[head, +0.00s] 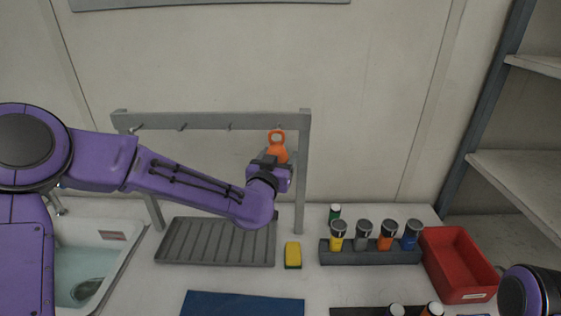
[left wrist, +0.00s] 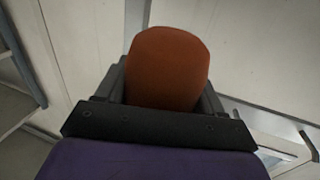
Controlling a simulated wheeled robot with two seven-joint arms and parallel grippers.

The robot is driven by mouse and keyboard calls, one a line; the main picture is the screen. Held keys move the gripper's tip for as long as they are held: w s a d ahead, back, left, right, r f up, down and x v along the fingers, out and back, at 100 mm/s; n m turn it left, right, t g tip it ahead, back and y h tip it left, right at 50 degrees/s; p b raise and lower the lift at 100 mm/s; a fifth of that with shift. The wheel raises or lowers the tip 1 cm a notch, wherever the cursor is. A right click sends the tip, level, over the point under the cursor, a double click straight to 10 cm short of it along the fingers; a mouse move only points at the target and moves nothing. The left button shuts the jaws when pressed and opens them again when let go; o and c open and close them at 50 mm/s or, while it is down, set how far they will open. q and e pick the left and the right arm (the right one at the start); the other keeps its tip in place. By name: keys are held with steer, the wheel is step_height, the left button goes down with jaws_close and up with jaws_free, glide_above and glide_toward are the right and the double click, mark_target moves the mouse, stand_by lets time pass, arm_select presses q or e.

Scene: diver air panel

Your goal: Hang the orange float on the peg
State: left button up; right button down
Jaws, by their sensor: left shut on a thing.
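The orange float (head: 277,153) is upright in my left gripper (head: 274,160), with its ring at the top. It is just in front of the right end of the grey peg rack (head: 215,119). Pegs (head: 182,126) stick out along the rack's bar; the one at the right end is hidden behind or beside the float's ring, and I cannot tell whether the ring is around it. In the left wrist view the float (left wrist: 168,68) fills the space between the two fingers. My right gripper is not in view; only part of my right arm shows at the lower right.
A grey ribbed drain tray (head: 215,242) lies below the rack, beside a yellow sponge (head: 293,255). A rack of capped bottles (head: 370,252) and a red bin (head: 458,265) stand to the right. A sink (head: 90,262) is at left, a blue mat (head: 243,304) in front.

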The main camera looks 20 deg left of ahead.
arm_select(q)
steer(key=w+a+f, duration=0.1)
steer(key=w, duration=0.5)
steer(key=shift+w+a+b, duration=0.25)
steer(key=shift+w+b, duration=0.05)
steer(key=shift+b, duration=0.1)
stand_by(0.5)
steer(key=o, duration=0.9)
steer(key=shift+o, duration=1.4)
steer(key=shift+s+a, duration=0.1)
steer(key=shift+a, duration=0.15)
steer(key=shift+d, duration=0.2)
